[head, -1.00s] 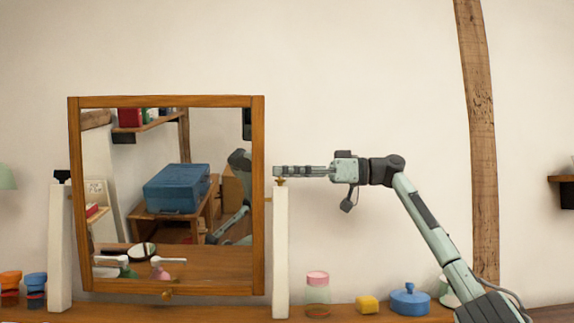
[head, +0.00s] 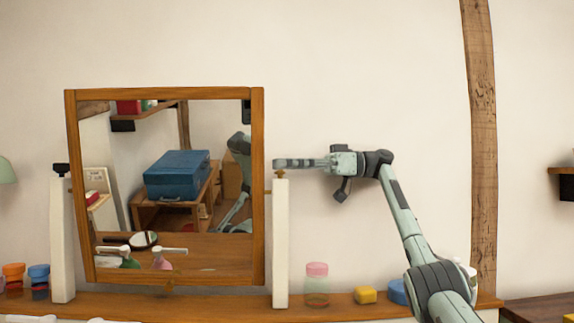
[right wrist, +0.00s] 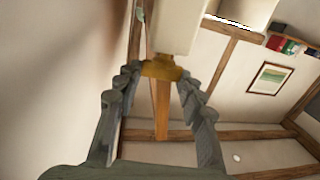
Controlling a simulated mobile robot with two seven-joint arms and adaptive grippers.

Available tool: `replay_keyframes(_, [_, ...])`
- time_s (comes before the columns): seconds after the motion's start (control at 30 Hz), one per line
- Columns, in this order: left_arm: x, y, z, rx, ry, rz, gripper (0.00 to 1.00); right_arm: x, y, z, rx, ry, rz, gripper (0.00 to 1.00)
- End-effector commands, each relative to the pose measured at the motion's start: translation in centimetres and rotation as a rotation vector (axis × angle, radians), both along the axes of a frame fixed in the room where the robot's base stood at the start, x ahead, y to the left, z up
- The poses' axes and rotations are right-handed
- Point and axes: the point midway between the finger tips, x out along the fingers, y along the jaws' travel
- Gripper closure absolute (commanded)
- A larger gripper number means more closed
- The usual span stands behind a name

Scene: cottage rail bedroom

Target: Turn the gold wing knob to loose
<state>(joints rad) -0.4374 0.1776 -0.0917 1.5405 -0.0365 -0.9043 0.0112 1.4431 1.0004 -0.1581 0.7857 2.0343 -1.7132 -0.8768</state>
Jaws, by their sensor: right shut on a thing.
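In the head view only a small part shows below my fingers. My right gripper (head: 279,164) reaches in from the right at the top of the post. In the right wrist view, my right gripper (right wrist: 155,76) has its fingers on both sides of the gold knob (right wrist: 161,70), shut on it. The exact turn of the knob's wings is hard to tell. My left gripper is not in view.
A black knob (head: 61,169) tops the left white post (head: 62,245). On the wooden shelf (head: 240,305) stand a pink-lidded jar (head: 317,285), a yellow block (head: 365,295) and a blue pot (head: 398,292), partly behind my arm. The wall above is clear.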

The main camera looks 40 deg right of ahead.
Motion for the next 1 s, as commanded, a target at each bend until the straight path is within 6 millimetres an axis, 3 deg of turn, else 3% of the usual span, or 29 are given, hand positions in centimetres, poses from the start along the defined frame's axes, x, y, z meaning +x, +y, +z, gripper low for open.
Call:
replay_keyframes(0.03, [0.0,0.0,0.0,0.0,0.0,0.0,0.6,0.0,0.0,-0.1,-0.002,0.001,0.001,0.9])
replay_keyframes(0.07, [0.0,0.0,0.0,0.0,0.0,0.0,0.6,0.0,0.0,-0.1,-0.003,0.002,0.001,0.6])
replay_keyframes(0.23, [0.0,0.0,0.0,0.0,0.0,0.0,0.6,0.0,0.0,-0.1,-0.002,0.001,0.0,0.4])
replay_keyframes(0.57, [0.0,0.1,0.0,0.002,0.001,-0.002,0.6,-0.2,-0.3,0.0,0.0,0.0,-0.001,0.4])
replay_keyframes(1.0, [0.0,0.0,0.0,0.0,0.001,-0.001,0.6,-3.6,-5.5,0.1,0.001,-0.002,-0.001,0.4])
